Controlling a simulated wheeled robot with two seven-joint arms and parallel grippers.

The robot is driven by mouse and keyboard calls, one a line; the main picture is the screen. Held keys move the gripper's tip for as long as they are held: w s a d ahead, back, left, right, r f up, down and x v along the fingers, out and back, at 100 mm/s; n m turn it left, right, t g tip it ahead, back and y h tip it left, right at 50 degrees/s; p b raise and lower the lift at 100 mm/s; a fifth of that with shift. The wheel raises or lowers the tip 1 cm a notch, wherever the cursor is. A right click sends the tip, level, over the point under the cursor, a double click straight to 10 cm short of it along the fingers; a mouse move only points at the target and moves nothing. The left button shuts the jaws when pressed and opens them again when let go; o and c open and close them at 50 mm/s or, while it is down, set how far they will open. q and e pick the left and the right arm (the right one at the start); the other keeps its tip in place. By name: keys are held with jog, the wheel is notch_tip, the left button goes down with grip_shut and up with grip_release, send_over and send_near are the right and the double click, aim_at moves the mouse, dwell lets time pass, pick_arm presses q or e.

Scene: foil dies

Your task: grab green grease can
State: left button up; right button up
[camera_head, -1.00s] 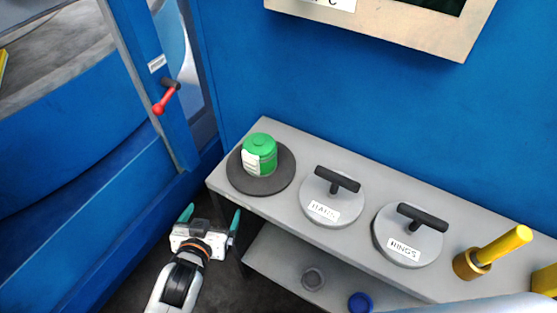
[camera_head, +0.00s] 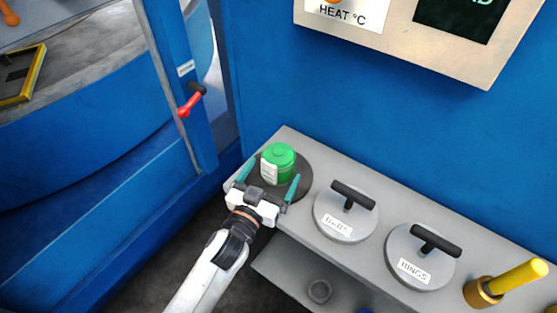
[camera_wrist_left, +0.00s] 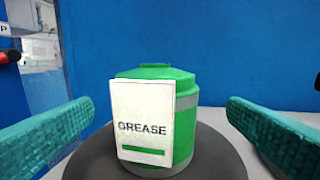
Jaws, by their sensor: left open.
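The green grease can (camera_head: 279,161) stands upright on a dark round pad (camera_head: 303,170) at the left end of the grey shelf. Its white label reads GREASE in the left wrist view, where the can (camera_wrist_left: 184,120) fills the middle. My left gripper (camera_head: 268,180) is open, with one teal finger toward each side of the can. In the left wrist view the fingers (camera_wrist_left: 160,130) stand apart from the can, with gaps on both sides. My right gripper is not in view.
Two grey dies with black handles, labelled BARS (camera_head: 336,222) and RINGS (camera_head: 405,252), sit right of the can. A yellow-handled tool (camera_head: 515,279) stands farther right. A blue wall (camera_head: 330,100) rises behind the shelf (camera_head: 287,214), and a red-knobbed lever (camera_head: 187,106) is at upper left.

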pick_arm(q)
jog(key=shift+f+p+x, duration=0.15)
jog(key=shift+p+x, duration=0.2)
jog(key=shift+x, duration=1)
jog(key=shift+f+p+x, duration=0.1)
jog(key=shift+p+x, duration=0.2)
jog(key=shift+x, duration=1)
jog(key=shift+w+a+r, duration=0.1)
jog(key=shift+a, duration=0.1)
jog(key=c, duration=1.3)
